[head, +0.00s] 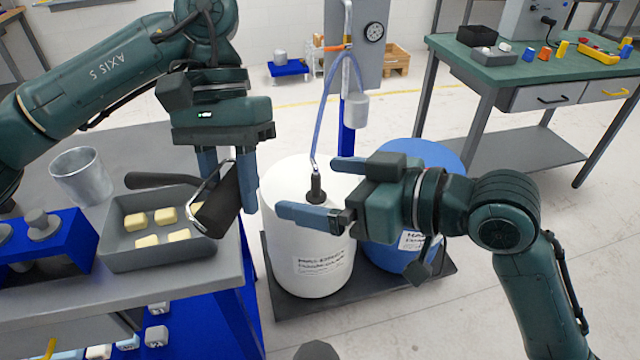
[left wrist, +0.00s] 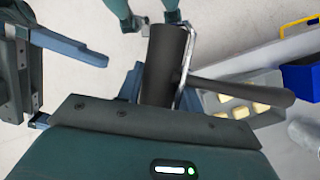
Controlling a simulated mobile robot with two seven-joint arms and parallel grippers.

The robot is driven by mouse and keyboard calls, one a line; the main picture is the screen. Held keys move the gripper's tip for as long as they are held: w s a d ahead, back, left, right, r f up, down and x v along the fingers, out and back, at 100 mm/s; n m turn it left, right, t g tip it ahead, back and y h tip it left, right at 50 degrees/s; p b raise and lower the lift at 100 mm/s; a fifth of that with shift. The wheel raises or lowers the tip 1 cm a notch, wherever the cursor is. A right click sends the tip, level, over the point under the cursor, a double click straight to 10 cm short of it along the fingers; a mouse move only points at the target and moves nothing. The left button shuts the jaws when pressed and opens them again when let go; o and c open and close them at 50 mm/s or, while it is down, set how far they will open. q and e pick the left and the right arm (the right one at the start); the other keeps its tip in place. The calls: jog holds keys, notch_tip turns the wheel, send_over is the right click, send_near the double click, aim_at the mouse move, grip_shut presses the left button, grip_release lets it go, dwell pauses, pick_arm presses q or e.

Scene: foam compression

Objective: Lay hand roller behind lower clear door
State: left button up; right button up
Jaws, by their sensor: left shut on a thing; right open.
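The hand roller has a dark cylinder (head: 217,208), a metal frame and a black handle (head: 155,181). My left gripper (head: 228,196) is shut on it, above the right edge of the grey-topped bench, with the handle pointing left. In the left wrist view the roller cylinder (left wrist: 163,65) stands up from the jaws and its handle (left wrist: 245,90) reaches right. My right gripper (head: 318,188) is open and empty, over the white drum. I cannot make out a lower clear door in either view.
A grey tray (head: 112,216) with several yellow foam pieces lies below the roller handle. A metal cup (head: 82,176) and a blue stand (head: 60,256) are beside it. The white drum (head: 305,245) and blue drum (head: 425,160) stand on a dark pallet. A green-topped bench (head: 560,70) is behind.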

aim_at(231, 197)
jog(key=s+a+r+n+g, duration=0.1)
jog(key=s+r+n+g, duration=0.2)
jog(key=s+r+n, duration=0.15)
jog(key=shift+m, duration=0.35)
jog(key=x, duration=1.1)
jog(key=shift+s+a+f, duration=0.15)
jog(key=shift+a+f, duration=0.05)
jog(key=shift+a, duration=0.2)
jog(key=shift+c, duration=0.2)
